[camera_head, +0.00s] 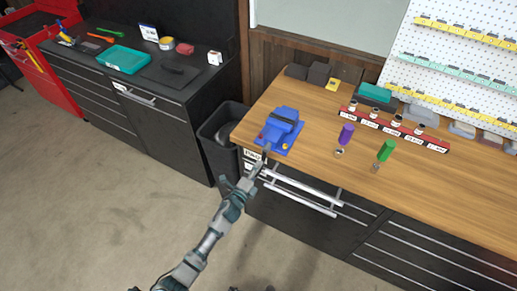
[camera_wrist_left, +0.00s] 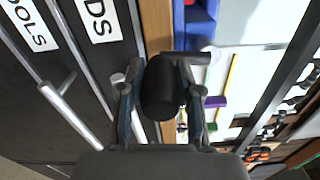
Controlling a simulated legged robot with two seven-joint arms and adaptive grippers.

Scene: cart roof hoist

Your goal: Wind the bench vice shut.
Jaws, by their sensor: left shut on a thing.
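The blue bench vice (camera_head: 281,126) sits at the left front corner of the wooden workbench (camera_head: 330,170). Part of its blue body (camera_wrist_left: 197,28) shows at the top of the left wrist view. My left gripper (camera_head: 260,168) is low in front of the vice, just off the bench's front edge. In the left wrist view its two fingers stand on either side of a black handle knob (camera_wrist_left: 160,90), and the gripper is shut on it. A short dark crank bar (camera_wrist_left: 188,57) runs from the knob toward the vice. The jaw gap is too small to judge. My right gripper is out of view.
A purple-handled tool (camera_head: 346,134) and a green-handled tool (camera_head: 385,151) stand on the bench right of the vice. Drawer handles (camera_head: 300,190) stick out below the bench front, close to my left arm. A black bin (camera_head: 222,140) stands left of the bench.

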